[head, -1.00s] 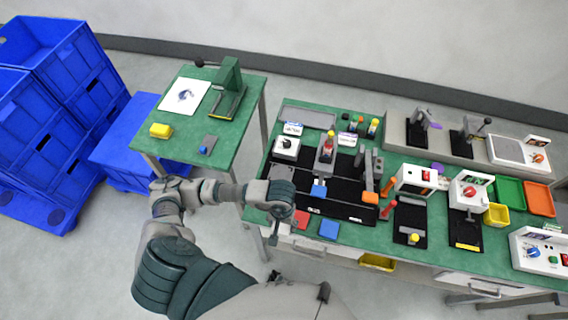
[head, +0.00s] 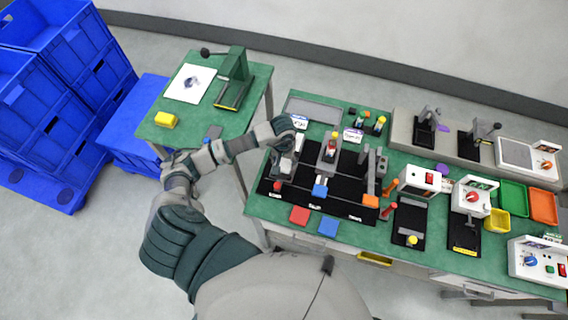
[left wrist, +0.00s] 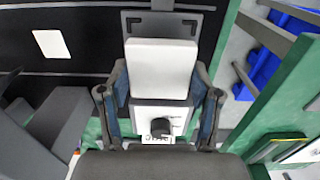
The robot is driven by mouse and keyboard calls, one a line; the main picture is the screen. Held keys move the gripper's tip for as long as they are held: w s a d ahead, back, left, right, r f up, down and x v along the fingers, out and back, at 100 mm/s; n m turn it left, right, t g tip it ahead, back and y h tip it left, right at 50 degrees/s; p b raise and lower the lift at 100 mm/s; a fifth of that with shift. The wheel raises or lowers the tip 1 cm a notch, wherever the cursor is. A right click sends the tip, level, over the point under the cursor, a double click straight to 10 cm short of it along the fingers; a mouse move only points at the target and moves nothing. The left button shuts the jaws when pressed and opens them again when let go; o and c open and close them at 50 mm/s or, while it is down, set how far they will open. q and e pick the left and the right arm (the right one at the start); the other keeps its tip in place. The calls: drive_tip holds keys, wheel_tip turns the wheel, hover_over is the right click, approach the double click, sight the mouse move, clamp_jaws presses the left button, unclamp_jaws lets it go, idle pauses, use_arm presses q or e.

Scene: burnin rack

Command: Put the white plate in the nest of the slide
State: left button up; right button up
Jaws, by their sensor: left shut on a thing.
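The white plate (left wrist: 162,68) is between the two fingers of my left gripper (left wrist: 160,100) in the left wrist view, and the gripper is shut on it. In the head view the left gripper (head: 287,150) is above the left part of the black mat (head: 338,205), and it hides most of the plate. A grey piece with dark corner marks (left wrist: 132,22), which looks like the nest of the slide, lies just beyond the plate's far edge in the left wrist view. The plate covers part of it. I cannot tell the height gap. My right gripper is not in view.
A white box with a black knob (left wrist: 160,127) is close to the held plate in the left wrist view.

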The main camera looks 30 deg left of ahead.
sight(283, 162)
use_arm(q)
drive_tip(key=shift+a+f, duration=0.2)
wheel_tip(283, 162, down, 2)
drive_tip(key=shift+f+p, duration=0.15)
drive_tip(key=shift+p, duration=0.2)
drive_tip(key=shift+f, duration=0.35)
drive_tip(key=shift+c, duration=0.6)
drive_tip(key=shift+d, duration=0.1)
drive_tip(key=shift+c, duration=0.6)
drive_tip(key=shift+d+f, duration=0.1)
drive_tip(key=shift+d, duration=0.1)
drive_tip(key=o, duration=1.3)
drive_tip(key=shift+o, duration=0.3)
drive_tip(key=shift+a, duration=0.15)
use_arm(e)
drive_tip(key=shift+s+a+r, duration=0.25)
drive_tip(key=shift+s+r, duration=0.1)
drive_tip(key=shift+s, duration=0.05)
